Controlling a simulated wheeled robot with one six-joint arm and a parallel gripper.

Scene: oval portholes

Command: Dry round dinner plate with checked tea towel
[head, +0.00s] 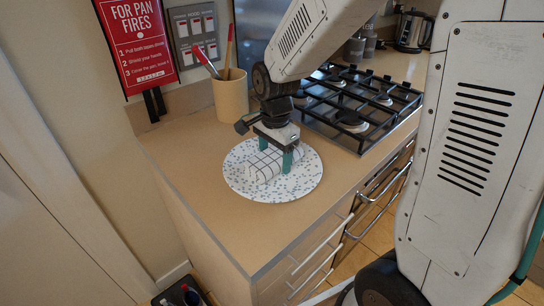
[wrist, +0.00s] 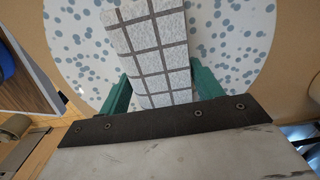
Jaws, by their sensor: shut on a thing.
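The round dinner plate (head: 305,180) is white with blue-grey speckles and lies flat on the counter near its front corner. The checked tea towel (head: 262,165) is white with dark lines, folded into a pad, and sits over the middle of the plate. My gripper (head: 276,164) points down over the plate, its green fingers shut on the tea towel. In the wrist view the tea towel (wrist: 155,45) stands between the two fingers, with the speckled plate (wrist: 235,40) behind it. Whether the towel's underside touches the plate is hidden.
A black gas hob (head: 355,105) lies right of the plate. A tan pot (head: 231,95) with red-handled utensils stands behind it, by a wall switch panel (head: 195,35) and a red pan-fire sign (head: 140,40). The counter's front edge (head: 300,232) is close; bare counter lies left of the plate.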

